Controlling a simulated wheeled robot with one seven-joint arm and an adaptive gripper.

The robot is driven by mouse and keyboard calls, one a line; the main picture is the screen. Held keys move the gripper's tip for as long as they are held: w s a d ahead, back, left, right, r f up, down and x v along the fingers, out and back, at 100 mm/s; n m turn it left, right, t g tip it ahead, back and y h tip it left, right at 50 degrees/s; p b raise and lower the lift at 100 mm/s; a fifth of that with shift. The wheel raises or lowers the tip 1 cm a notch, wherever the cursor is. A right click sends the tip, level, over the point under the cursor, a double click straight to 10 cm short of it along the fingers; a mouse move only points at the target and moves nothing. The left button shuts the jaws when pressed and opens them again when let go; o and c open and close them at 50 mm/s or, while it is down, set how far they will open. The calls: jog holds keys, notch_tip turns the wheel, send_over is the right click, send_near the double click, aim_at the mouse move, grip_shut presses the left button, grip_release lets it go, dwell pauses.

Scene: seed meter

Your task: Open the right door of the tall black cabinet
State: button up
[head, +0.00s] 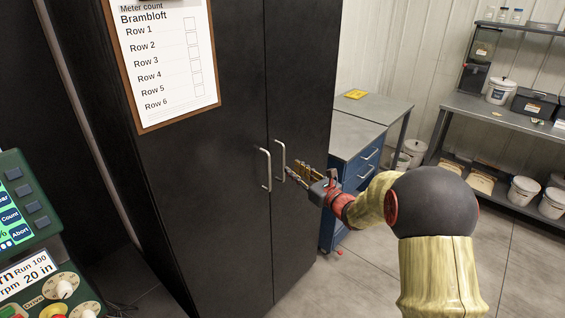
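The tall black cabinet (215,190) stands in the middle of the head view with both doors closed. The right door (301,100) has a vertical silver bar handle (276,160) near the centre seam. The left door's matching handle (262,169) is just left of it. My gripper (291,173) is at the lower part of the right door's handle, coming from the right. Its fingertips look very close to the bar. Whether they touch it or go around it is not clear, and the finger gap is too small to make out.
A clipboard list (165,60) hangs on the left door. A green control panel (25,205) stands at lower left. A blue drawer bench (350,180) is right of the cabinet, behind my arm. A grey shelf (500,115) with buckets lines the wall. Floor shows before the cabinet.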

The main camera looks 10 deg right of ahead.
aim_at(284, 163)
jog(key=b+x, duration=0.1)
jog(key=x, duration=0.6)
jog(key=shift+f+b, duration=0.15)
jog(key=shift+b, duration=0.15)
jog(key=shift+c, duration=0.6)
grip_shut()
